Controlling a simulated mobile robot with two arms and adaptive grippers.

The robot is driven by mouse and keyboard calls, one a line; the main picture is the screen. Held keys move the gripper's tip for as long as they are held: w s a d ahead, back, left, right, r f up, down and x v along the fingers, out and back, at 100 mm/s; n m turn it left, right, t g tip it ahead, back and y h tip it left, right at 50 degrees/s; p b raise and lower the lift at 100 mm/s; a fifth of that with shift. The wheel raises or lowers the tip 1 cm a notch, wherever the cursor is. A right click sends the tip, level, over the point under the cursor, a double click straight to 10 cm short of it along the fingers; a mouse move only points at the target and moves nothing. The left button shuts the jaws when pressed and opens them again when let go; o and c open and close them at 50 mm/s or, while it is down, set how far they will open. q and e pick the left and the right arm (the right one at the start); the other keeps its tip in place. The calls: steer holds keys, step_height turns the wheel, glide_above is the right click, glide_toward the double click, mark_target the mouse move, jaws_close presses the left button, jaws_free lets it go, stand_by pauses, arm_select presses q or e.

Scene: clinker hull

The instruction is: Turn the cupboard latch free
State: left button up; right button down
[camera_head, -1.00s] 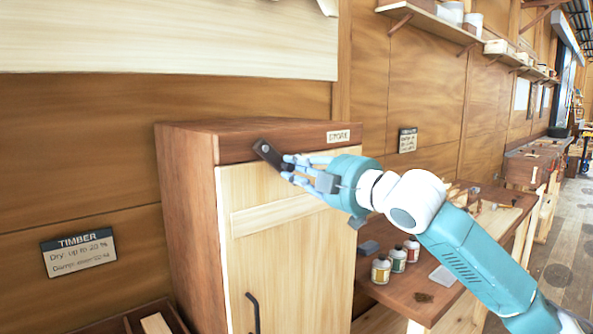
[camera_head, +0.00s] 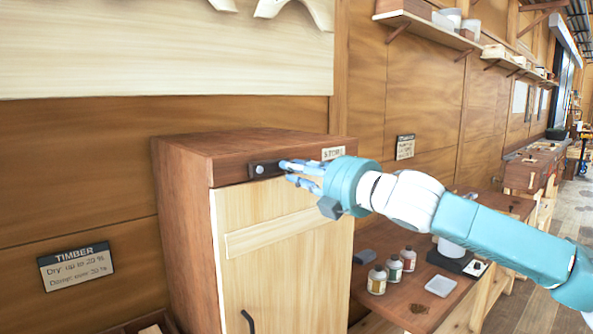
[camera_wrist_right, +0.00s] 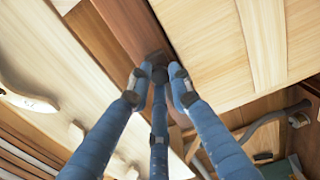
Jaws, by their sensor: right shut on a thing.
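The dark cupboard latch (camera_head: 262,169) sits on the brown top rail of the cupboard, close to level, with a round pivot near its left end. My right gripper (camera_head: 287,166) is shut on the latch's right end, its blue fingers covering that end. In the right wrist view the fingers (camera_wrist_right: 157,75) close together on the dark latch (camera_wrist_right: 157,58). The pale cupboard door (camera_head: 275,255) is closed below the rail, with a dark curved handle (camera_head: 249,322) low down. My left gripper is not in view.
A bench (camera_head: 400,300) right of the cupboard holds several small bottles (camera_head: 393,270) and a pale dish (camera_head: 440,286). Shelves (camera_head: 435,28) run along the wall at upper right. A timber sign (camera_head: 76,267) hangs at left.

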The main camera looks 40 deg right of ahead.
steer(key=shift+r, duration=0.15)
stand_by(0.3)
steer(key=c, duration=1.6)
jaws_free()
steer(key=s, duration=0.8)
steer(key=s+d, duration=0.1)
steer(key=s, duration=0.3)
